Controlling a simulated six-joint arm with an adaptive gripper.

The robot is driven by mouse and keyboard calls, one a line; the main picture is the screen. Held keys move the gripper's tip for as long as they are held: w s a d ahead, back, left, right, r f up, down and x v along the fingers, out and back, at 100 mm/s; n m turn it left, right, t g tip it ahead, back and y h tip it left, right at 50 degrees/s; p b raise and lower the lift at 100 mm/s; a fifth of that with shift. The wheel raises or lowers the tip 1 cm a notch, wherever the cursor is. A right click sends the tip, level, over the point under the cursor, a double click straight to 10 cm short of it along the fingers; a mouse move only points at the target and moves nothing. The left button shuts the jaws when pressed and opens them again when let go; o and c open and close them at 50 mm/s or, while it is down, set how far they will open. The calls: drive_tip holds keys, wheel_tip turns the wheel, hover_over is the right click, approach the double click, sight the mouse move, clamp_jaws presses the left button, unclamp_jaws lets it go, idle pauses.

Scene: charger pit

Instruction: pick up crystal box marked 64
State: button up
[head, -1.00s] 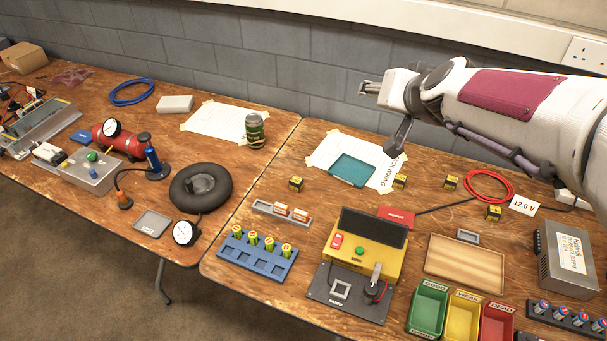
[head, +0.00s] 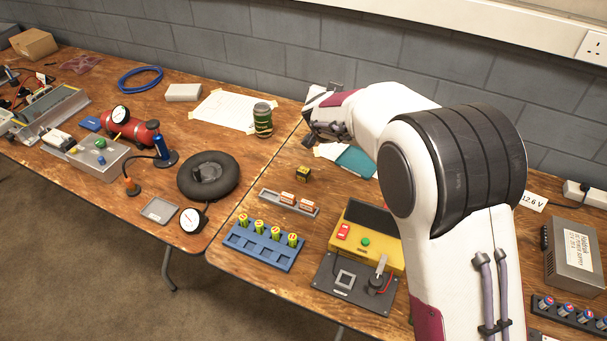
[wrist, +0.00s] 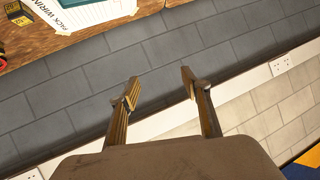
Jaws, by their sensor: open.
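A small black-and-yellow box (head: 303,173) sits on the right-hand bench in the head view, left of the teal tray; I cannot read its number. Another small yellow-and-black box (wrist: 15,11) shows at the top left corner of the wrist view; its marking is too small to read surely. I cannot tell which box is marked 64. My gripper (wrist: 160,76) is open and empty, with its two fingers apart over the grey block wall in the wrist view. In the head view my arm hides much of the right-hand bench.
A teal tray (head: 356,161) lies on white paper near the wall. A blue battery rack (head: 262,246), a grey tray with orange-and-white parts (head: 289,203) and a yellow tester (head: 366,238) stand in front.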

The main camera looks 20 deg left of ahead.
drive_tip(key=a+f+h, duration=0.2)
drive_tip(key=a+f, duration=0.3)
drive_tip(key=f, duration=0.6)
drive_tip(key=m+h, duration=0.1)
drive_tip(key=h, duration=0.1)
hover_over(301, 174)
drive_tip(key=s, duration=0.1)
wheel_tip(301, 174, down, 9)
drive_tip(key=shift+f, duration=0.2)
drive_tip(key=shift+f, duration=0.15)
drive_tip(key=shift+f, duration=1.6)
drive_tip(key=shift+f, duration=1.8)
drive_tip(key=shift+x, duration=1.45)
